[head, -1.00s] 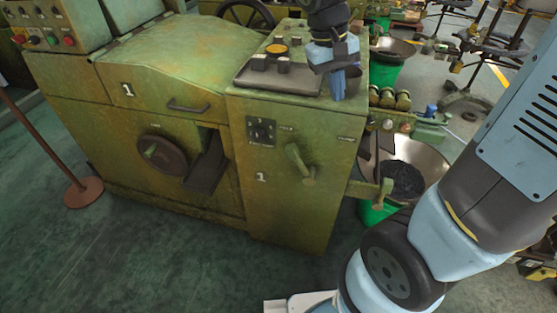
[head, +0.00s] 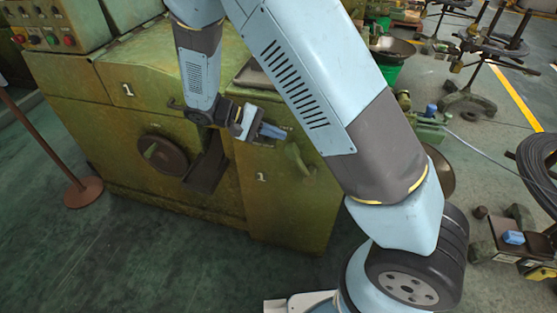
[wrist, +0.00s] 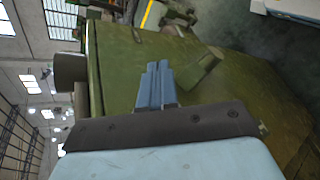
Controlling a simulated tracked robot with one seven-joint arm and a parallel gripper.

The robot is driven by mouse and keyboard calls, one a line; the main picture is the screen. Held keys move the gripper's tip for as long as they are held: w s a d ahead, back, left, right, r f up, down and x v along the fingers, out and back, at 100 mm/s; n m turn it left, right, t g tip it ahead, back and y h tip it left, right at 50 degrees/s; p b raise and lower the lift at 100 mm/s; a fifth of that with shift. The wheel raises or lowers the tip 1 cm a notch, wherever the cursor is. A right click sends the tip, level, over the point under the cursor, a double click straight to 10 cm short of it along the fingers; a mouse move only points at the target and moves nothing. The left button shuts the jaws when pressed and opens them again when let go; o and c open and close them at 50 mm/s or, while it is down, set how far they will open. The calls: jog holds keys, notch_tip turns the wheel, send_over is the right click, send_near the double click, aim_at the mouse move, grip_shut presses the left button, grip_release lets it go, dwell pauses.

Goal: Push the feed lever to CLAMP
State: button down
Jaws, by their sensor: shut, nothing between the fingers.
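The feed lever appears to be the short green lever (head: 298,158) on the front panel of the green machine cabinet (head: 285,205). It also shows in the wrist view (wrist: 204,68), just to the right of my fingers and apart from them in the picture. My gripper (head: 273,131) is in front of the panel's upper part, left of and slightly above the lever. Its blue fingers (wrist: 157,72) are closed together with nothing between them. The gripper hides the panel's small dial and part of the markings. No CLAMP label can be read.
Left of the cabinet are a round handwheel (head: 163,155) and a dark chute (head: 207,170). A post with a round base (head: 84,192) stands at the left. A bench machine (head: 430,125) and a coil of dark wire (head: 540,165) are at the right.

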jog(key=s+a+f+n+t+h, duration=0.1)
jog(key=a+f+n+t+h, duration=0.2)
jog(key=a+f+t, duration=0.4)
jog(key=s+a+f+n+t+h, duration=0.25)
jog(key=a+f+t, duration=0.25)
jog(key=f, duration=0.5)
jog(key=s+r+x, duration=0.2)
jog(key=x, duration=1.1)
jog(key=shift+d+h, duration=0.35)
jog(key=shift+h, duration=0.1)
jog(key=shift+s, duration=0.1)
